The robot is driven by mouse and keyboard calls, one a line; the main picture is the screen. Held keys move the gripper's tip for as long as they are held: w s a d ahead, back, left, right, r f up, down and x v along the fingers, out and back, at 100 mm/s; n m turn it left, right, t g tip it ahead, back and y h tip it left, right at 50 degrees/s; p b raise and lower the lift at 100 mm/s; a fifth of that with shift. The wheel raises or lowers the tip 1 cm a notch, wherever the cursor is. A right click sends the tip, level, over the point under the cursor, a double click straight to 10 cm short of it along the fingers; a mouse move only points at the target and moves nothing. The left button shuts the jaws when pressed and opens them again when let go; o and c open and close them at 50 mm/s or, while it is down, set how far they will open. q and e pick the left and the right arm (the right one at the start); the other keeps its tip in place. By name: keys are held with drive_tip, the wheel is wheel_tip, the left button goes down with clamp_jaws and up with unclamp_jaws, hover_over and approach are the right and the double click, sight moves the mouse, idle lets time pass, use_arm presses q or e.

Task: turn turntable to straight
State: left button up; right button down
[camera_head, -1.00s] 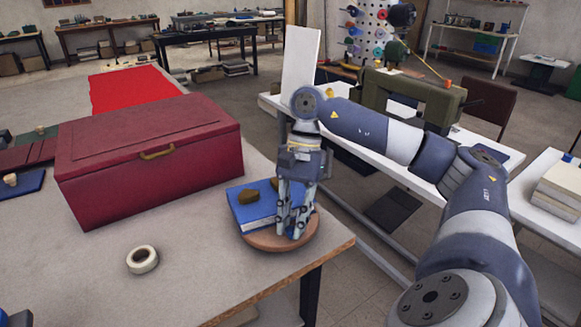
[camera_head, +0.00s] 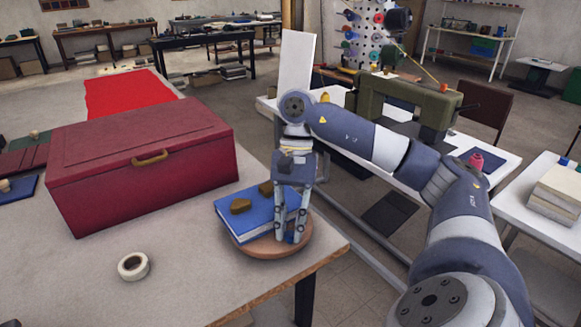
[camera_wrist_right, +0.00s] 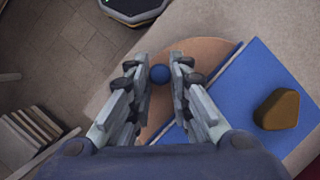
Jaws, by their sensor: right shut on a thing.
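The turntable is a round brown disc (camera_head: 262,252) at the table's front right corner; it also shows in the right wrist view (camera_wrist_right: 205,52). A blue book (camera_head: 232,222) lies on it, its edges slanted to the table's edge. A brown block (camera_head: 240,205) sits on the book, with another behind it. My right gripper (camera_head: 291,238) points down at the disc's right side. In the right wrist view its fingers (camera_wrist_right: 160,78) are shut on a round blue knob (camera_wrist_right: 160,73) beside the book. My left gripper is not in view.
A large red box (camera_head: 140,170) stands left of the turntable. A roll of tape (camera_head: 133,266) lies in front of it on the grey table (camera_head: 190,285). A white table with a green sewing machine (camera_head: 410,100) stands behind my right arm.

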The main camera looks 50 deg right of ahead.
drive_tip(key=c, duration=1.8)
unclamp_jaws()
drive_tip(key=shift+o, duration=0.2)
drive_tip(key=v, duration=1.2)
